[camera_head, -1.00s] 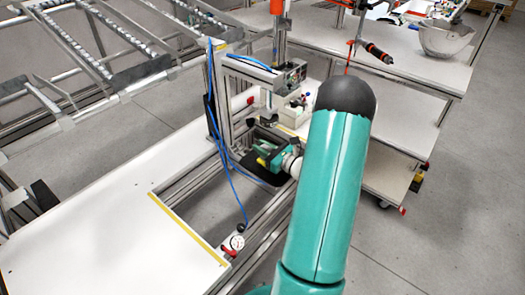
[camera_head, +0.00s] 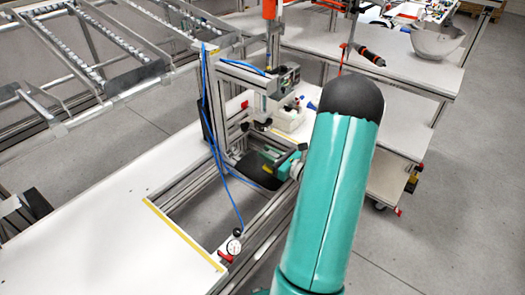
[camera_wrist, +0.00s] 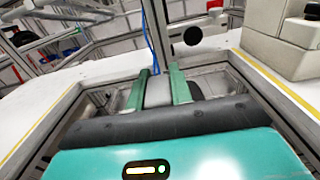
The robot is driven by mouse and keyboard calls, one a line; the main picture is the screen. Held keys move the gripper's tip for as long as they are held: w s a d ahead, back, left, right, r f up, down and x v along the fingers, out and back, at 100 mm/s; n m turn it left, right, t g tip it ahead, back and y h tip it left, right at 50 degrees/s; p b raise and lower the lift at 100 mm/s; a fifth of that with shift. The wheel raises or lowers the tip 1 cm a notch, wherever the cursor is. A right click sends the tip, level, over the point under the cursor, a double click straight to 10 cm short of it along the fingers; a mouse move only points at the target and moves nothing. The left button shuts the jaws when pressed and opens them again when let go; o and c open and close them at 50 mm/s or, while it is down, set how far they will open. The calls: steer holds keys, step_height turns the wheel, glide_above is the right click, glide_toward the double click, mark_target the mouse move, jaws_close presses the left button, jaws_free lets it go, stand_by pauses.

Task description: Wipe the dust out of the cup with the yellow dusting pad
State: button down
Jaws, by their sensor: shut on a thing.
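My gripper (camera_head: 279,163) has green fingers and is low in the opening of the metal frame, below the press. The yellow dusting pad (camera_head: 267,169) shows as a small patch at the fingertips. A dark, rounded form, apparently the cup (camera_head: 252,164), lies just left of the pad; whether they touch cannot be told. In the wrist view the two fingers of my gripper (camera_wrist: 158,88) close around a grey block, apparently the pad's back. The yellow face and the cup's inside are hidden there.
The metal press (camera_head: 245,95) stands close behind the opening, with a blue hose (camera_head: 222,165) hanging in front. The white table (camera_head: 110,230) at the left is mostly clear. A pale shell (camera_head: 437,40) sits at the back right.

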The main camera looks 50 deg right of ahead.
steer(key=s, duration=1)
steer(key=shift+d, duration=0.4)
steer(key=shift+s, duration=0.1)
